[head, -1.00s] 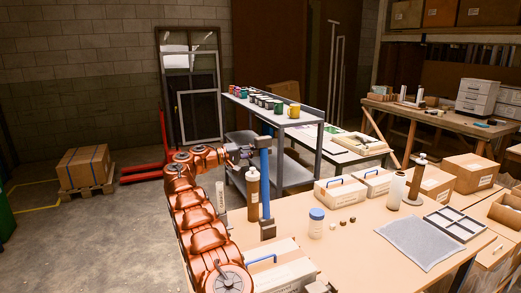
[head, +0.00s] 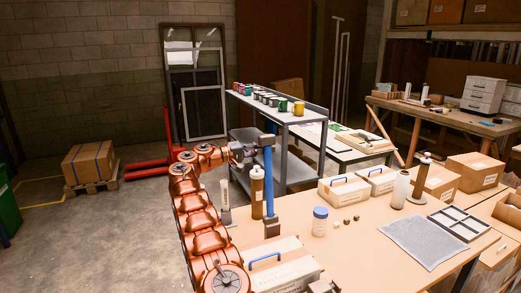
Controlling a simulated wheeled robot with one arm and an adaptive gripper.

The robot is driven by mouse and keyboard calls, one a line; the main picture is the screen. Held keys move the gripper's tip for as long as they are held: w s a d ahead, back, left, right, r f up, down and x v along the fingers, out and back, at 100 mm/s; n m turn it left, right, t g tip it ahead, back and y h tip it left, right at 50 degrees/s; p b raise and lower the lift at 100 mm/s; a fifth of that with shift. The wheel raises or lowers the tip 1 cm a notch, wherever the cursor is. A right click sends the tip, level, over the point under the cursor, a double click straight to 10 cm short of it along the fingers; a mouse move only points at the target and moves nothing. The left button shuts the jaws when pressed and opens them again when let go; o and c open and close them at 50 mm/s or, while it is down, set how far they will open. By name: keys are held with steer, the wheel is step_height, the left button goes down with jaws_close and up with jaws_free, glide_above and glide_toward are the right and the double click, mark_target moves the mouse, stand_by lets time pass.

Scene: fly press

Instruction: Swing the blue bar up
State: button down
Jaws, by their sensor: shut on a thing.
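The blue bar (head: 268,188) stands upright near the left edge of the wooden workbench. Its lower end meets a dark block (head: 271,229) and its top has a dark cap (head: 266,140). My orange arm reaches up along the left, and my gripper (head: 254,152) is at the bar's upper part, just below the cap. The gripper is shut on the bar there; the fingers are small and partly hidden.
A brown bottle (head: 257,193) stands close left of the bar. A white box with a blue handle (head: 283,268) lies in front, and a blue-lidded jar (head: 320,222) stands to the right. A grey shelf cart (head: 285,116) with several mugs is behind.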

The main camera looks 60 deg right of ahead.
steer(key=shift+w+f, duration=0.1)
steer(key=shift+f, duration=0.4)
steer(key=c, duration=1.3)
jaws_free()
steer(key=shift+r, duration=0.1)
steer(key=shift+o, duration=0.3)
steer(key=shift+r, duration=0.3)
steer(key=v, duration=0.7)
steer(key=shift+a, duration=0.2)
steer(key=shift+w, duration=0.15)
